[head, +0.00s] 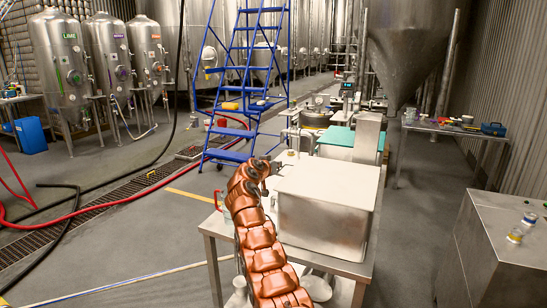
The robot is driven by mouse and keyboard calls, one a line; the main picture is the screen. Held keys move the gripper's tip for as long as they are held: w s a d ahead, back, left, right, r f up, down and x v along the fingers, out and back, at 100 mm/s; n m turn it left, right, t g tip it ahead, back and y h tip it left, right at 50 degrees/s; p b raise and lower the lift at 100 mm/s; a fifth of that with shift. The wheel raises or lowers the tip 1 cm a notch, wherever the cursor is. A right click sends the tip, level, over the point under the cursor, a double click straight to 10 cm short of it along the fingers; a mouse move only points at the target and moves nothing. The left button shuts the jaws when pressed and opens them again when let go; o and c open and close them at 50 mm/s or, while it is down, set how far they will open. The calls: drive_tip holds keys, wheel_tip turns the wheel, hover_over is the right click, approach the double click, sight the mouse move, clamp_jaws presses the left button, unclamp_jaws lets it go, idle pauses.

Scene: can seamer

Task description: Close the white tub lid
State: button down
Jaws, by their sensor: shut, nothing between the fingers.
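The white tub (322,222) is a large pale box on the steel table in the middle of the head view. Its flat lid (330,186) lies across the top and looks level with the rim. I cannot tell whether it is fully seated. My copper-coloured arm rises from the bottom along the tub's left side. My gripper (274,168) is small and dark, at the lid's far left corner. It is shut and holds nothing. I cannot tell whether it touches the lid. The arm hides part of the tub's left side.
Behind the tub are a green-topped unit (338,136) and a steel upright box (367,138). A blue ladder (240,85) stands behind to the left. A steel cabinet (480,240) with small jars is at right. The floor between is clear.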

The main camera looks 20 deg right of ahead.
drive_tip(key=shift+f, duration=1.1)
drive_tip(key=shift+r, duration=0.1)
wheel_tip(320, 180, up, 5)
drive_tip(key=p, duration=0.5)
drive_tip(key=b+v, duration=0.5)
drive_tip(key=v, duration=0.5)
drive_tip(key=shift+w+a+r, duration=0.2)
drive_tip(key=shift+w+a, duration=0.1)
drive_tip(key=shift+w, duration=0.1)
